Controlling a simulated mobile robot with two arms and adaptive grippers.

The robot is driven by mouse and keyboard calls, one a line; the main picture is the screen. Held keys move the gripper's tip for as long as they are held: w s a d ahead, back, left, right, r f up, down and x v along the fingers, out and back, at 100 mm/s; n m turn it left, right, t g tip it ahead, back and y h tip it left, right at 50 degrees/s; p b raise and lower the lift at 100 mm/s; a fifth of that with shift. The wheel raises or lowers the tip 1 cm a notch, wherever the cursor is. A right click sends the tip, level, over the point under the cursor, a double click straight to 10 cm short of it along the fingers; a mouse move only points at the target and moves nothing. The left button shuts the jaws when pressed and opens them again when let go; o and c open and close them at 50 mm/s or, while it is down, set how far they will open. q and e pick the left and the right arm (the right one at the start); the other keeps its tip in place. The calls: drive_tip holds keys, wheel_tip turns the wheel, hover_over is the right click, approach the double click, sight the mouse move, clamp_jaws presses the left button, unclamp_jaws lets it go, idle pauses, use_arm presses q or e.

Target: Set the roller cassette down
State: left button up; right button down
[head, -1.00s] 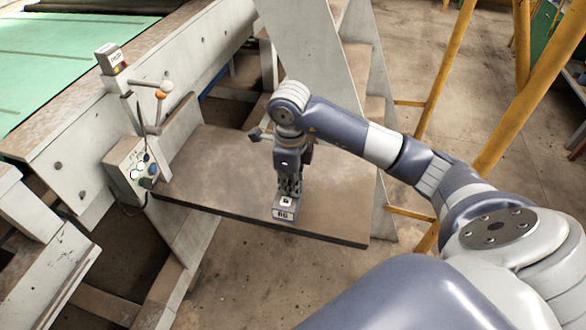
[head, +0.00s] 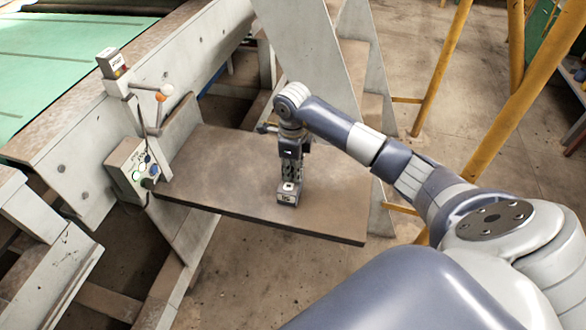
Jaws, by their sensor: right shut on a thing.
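The roller cassette (head: 288,197) is a small grey block with a dark-marked light label on its front face. It is at the front part of a brown shelf plate (head: 225,180), near the plate's front edge. My right gripper (head: 290,182) points down from above and is shut on the top of the cassette. The cassette looks upright. I cannot tell whether its underside touches the plate. My left gripper is not in view.
A control box (head: 133,170) with lit buttons stands at the plate's left end, below a lever with an orange knob (head: 160,97). A grey upright panel (head: 310,50) rises behind the plate. Yellow posts (head: 500,130) stand to the right. The plate is bare left of the cassette.

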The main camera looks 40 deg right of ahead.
drive_tip(key=c, duration=1.6)
unclamp_jaws()
drive_tip(key=shift+f, duration=0.1)
drive_tip(key=shift+c, duration=0.2)
drive_tip(key=shift+r, duration=0.35)
wheel_tip(320, 180, up, 12)
drive_tip(key=b, duration=0.1)
drive_tip(key=shift+s+a+f+b, duration=0.15)
drive_tip(key=shift+f+b, duration=0.05)
drive_tip(key=shift+b, duration=0.2)
